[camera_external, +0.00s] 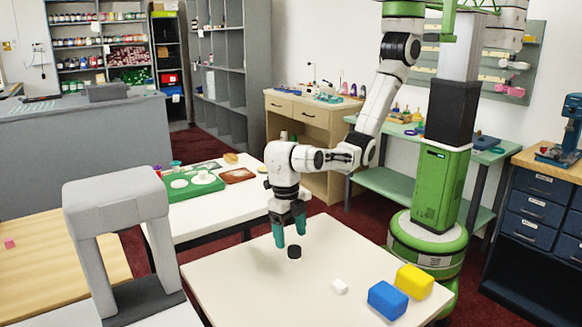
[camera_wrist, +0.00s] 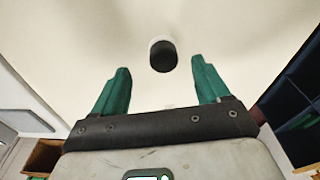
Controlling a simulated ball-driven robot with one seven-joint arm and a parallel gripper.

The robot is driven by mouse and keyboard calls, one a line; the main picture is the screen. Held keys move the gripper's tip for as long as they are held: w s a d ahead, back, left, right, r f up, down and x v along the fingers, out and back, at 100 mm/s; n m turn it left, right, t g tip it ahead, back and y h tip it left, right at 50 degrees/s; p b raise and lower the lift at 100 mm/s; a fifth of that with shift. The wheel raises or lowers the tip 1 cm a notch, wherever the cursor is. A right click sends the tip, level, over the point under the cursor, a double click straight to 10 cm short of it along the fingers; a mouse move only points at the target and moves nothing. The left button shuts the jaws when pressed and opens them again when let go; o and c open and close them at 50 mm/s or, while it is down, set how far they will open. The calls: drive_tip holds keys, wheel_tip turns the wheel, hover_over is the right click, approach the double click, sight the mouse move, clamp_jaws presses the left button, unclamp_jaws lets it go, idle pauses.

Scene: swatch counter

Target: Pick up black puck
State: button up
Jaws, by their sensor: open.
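The black puck (camera_external: 294,252) lies on the white table (camera_external: 240,285) in the external view, a small dark disc near the far part of the tabletop. My gripper (camera_external: 290,236) hangs over the table with its green fingers pointing down, close to the puck. In the wrist view the puck (camera_wrist: 163,56) shows just beyond the fingertips and roughly centred between them. My gripper (camera_wrist: 160,70) is open, its fingers set wide apart with nothing between them. I cannot tell the exact height of the fingertips above the table.
A grey arch-shaped frame (camera_external: 120,195) stands at the left. The left part of the tabletop is clear.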

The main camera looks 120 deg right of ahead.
sight(294, 248)
drive_tip(key=shift+s+a+f+p, duration=0.1)
drive_tip(key=shift+a+f+p, duration=0.05)
drive_tip(key=shift+f, duration=0.75)
drive_tip(key=shift+s+a+f+p, duration=0.1)
drive_tip(key=shift+a+f+p, duration=0.05)
drive_tip(key=shift+f, duration=0.8)
drive_tip(key=shift+s+a+f+p, duration=0.1)
drive_tip(key=shift+a+f+p, duration=0.05)
drive_tip(key=shift+f, duration=0.75)
drive_tip(key=c, duration=1.1)
